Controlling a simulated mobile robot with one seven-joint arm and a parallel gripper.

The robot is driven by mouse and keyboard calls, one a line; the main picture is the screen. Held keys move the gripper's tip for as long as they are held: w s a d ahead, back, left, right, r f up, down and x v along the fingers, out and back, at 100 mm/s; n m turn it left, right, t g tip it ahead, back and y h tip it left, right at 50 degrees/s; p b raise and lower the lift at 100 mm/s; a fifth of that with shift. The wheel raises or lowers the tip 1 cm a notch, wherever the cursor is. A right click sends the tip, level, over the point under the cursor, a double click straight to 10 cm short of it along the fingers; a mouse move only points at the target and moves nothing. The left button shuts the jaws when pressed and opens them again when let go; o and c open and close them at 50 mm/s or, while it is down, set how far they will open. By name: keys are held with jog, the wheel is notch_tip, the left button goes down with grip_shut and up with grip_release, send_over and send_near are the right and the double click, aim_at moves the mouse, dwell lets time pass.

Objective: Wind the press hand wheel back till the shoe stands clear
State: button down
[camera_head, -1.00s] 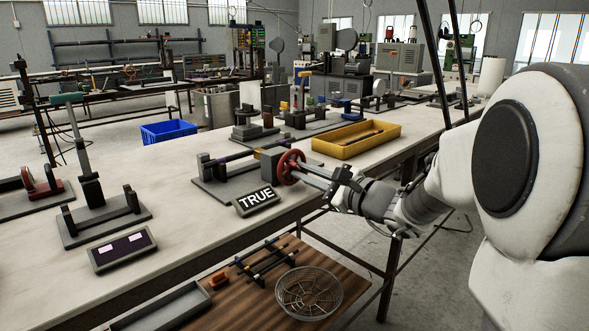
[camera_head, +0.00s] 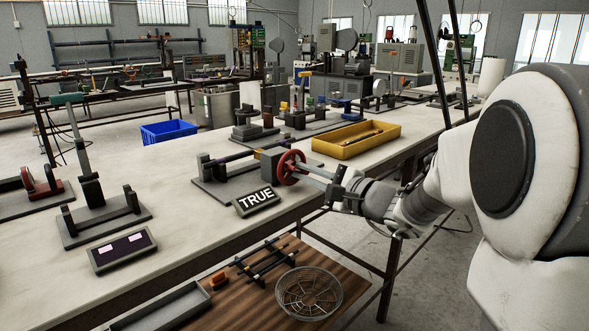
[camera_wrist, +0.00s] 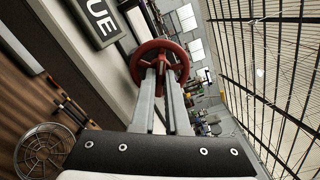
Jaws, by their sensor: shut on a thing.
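The press stands on the bench with its red hand wheel (camera_head: 291,167) facing my arm. A rod (camera_head: 232,157) lies along the press between its end block and a grey block (camera_head: 270,163) behind the wheel. My gripper (camera_head: 308,167) reaches in from the right, its two long fingers shut on the wheel. In the wrist view the fingers (camera_wrist: 160,72) meet the red wheel (camera_wrist: 159,62) at its middle. The shoe is too small to make out, so its gap from the rod cannot be told.
A sign reading TRUE (camera_head: 257,201) stands just in front of the press. A yellow tray (camera_head: 357,139) lies behind the wheel. A wire basket (camera_head: 308,293) and a small rack (camera_head: 266,262) are on the lower wooden table. The bench left of the sign has bare room.

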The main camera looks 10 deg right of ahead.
jog(key=shift+n, duration=1)
jog(key=shift+n, duration=1)
jog(key=shift+n, duration=1)
jog(key=shift+n, duration=1)
